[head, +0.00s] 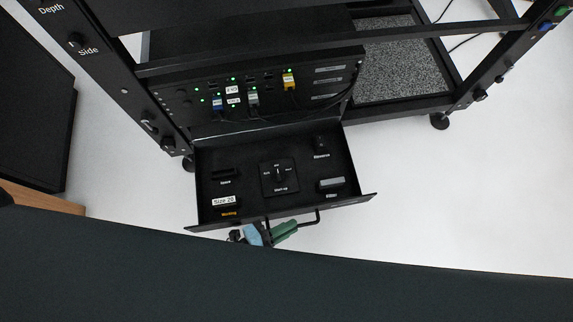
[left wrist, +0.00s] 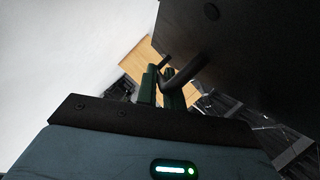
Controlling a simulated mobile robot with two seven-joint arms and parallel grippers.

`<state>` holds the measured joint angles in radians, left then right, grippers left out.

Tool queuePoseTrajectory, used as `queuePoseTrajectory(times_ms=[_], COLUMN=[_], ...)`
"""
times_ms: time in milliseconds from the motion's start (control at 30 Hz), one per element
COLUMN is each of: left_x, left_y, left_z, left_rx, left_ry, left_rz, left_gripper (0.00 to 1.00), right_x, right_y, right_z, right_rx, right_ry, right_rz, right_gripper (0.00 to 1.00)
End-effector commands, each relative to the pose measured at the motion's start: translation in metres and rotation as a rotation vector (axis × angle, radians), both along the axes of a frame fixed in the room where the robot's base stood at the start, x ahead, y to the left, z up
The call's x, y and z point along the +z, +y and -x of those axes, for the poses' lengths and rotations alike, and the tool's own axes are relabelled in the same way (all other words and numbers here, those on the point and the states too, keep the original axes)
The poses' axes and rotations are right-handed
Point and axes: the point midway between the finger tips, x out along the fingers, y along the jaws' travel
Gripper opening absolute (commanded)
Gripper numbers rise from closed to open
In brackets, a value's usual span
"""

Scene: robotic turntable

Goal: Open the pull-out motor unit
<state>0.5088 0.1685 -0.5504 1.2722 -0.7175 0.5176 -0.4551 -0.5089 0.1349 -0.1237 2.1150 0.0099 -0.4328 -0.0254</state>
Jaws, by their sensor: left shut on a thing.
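The pull-out motor unit (head: 255,158) is a black drawer that stands pulled out from the black frame. Its inside shows switches and a round knob marked Start-up. A black bar handle (head: 316,217) sits on its front. My left gripper (head: 268,226) has green fingers and is shut on this handle. In the left wrist view, the green fingers (left wrist: 162,88) close around the handle (left wrist: 187,72), below the dark drawer front. My right gripper is in neither view.
Above the drawer, a panel (head: 180,95) carries plugged cables and green lights. A speckled grey mat (head: 400,65) lies in the frame at the right. A dark surface spans the bottom of the head view. White floor (head: 480,190) is clear at the right.

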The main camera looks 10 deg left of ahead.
Motion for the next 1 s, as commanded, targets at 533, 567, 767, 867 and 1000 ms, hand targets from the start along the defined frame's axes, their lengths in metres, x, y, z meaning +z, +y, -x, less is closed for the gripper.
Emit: queuePoseTrajectory(times_ms=[533, 567, 767, 867, 1000], left_x=[0.0, 0.0, 0.002, 0.006, 0.011], left_y=[0.0, 0.0, 0.007, 0.019, 0.037], left_z=[0.0, 0.0, 0.005, 0.013, 0.027], left_rx=[0.001, 0.001, 0.002, 0.002, 0.0], left_ry=[0.001, 0.001, 0.003, 0.003, 0.001], left_rz=[0.0, 0.0, 0.0, -0.002, -0.003], left_gripper=[0.31, 0.31, 0.31, 0.31, 0.31], right_x=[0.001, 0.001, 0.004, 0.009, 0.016], right_y=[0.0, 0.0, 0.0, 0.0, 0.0], right_z=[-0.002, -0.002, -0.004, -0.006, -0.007], right_rx=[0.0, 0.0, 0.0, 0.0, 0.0], right_ry=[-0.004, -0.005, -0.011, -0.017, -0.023], right_rz=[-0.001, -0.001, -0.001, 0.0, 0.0], right_gripper=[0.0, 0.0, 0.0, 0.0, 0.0])
